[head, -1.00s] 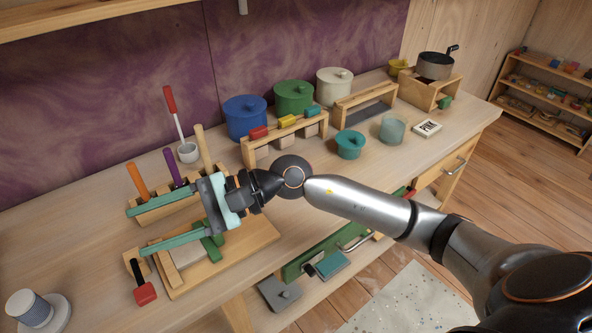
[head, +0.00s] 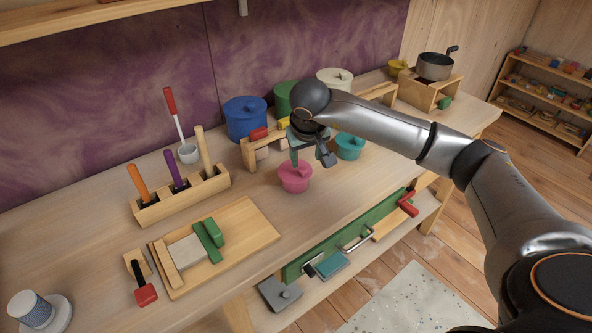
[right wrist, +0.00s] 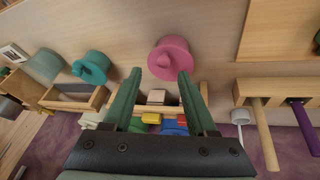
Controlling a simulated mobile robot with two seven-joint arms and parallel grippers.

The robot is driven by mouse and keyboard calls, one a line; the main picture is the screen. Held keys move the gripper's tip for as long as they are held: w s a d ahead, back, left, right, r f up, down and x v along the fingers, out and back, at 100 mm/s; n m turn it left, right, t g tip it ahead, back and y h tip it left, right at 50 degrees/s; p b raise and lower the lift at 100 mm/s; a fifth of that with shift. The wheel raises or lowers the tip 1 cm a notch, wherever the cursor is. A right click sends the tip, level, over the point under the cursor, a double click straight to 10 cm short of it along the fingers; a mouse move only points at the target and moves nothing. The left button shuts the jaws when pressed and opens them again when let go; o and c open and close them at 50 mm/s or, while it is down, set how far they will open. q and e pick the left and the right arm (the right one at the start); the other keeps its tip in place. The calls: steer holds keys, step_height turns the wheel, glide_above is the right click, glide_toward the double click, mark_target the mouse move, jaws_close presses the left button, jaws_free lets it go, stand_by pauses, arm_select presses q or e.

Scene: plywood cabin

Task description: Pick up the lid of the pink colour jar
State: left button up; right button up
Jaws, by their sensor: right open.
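The pink jar (head: 295,181) stands on the workbench with its pink lid (head: 293,168) on top; a small knob shows on the lid. In the right wrist view the pink jar (right wrist: 173,58) lies just beyond my fingertips. My right gripper (head: 311,161) is open and empty, pointing down above and slightly right of the lid in the head view; I cannot tell whether a finger touches it. It also shows in the right wrist view (right wrist: 160,73), its two green fingers apart. My left gripper is not in view.
A teal jar (head: 350,147) stands close to the right. Blue (head: 245,121), green (head: 287,95) and cream (head: 335,79) pots stand behind a wooden rack. A peg block (head: 182,197) and a board (head: 250,229) lie to the left. Bench is clear in front.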

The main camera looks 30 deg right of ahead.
mark_target(303, 169)
steer(key=x, duration=0.4)
steer(key=p+x, duration=0.1)
steer(key=x, duration=0.1)
steer(key=shift+w+a+f, duration=0.2)
steer(key=shift+w+f, duration=0.05)
steer(key=shift+w, duration=0.1)
jaws_close()
stand_by(0.3)
